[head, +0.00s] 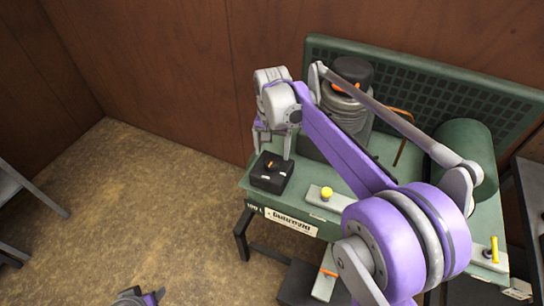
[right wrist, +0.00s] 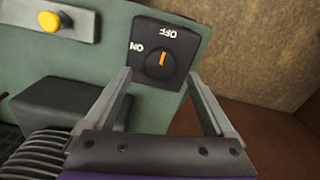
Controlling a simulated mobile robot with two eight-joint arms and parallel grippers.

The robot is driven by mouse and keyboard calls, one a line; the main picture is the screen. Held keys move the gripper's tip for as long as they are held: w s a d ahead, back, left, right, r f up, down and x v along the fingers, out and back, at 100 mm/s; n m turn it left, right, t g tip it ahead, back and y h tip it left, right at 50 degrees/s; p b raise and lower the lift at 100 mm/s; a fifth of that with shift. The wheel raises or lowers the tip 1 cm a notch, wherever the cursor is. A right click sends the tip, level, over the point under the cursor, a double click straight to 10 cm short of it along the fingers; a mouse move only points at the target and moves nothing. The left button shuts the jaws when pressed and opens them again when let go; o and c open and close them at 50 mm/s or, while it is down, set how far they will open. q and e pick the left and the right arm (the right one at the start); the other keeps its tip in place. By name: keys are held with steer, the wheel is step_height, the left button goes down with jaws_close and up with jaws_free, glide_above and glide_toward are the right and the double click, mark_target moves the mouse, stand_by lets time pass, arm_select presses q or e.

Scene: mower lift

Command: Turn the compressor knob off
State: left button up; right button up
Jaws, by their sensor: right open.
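The compressor knob (right wrist: 159,66) is a round black dial with an orange mark, on a black switch box (right wrist: 142,31) labelled OFF and ON. In the right wrist view the orange mark lines up toward the OFF label, not the ON label at left. The box also shows in the head view (head: 270,180), at the left end of the green compressor (head: 240,181). My right gripper (right wrist: 160,75) is open, its fingers spread either side of the knob. I cannot tell whether they touch it. A grey and purple part at the head view's bottom edge seems to be my left arm's end.
A yellow button (head: 327,193) sits on a pale plate beside the box. A dark ribbed motor (head: 346,100) and a green tank (head: 467,150) stand behind. A wooden wall (head: 180,60) closes the back. The floor (head: 130,210) at left is clear.

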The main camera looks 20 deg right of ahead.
mark_target(272, 161)
step_height(272, 161, up, 6)
steer(key=shift+r, duration=0.25)
stand_by(0.4)
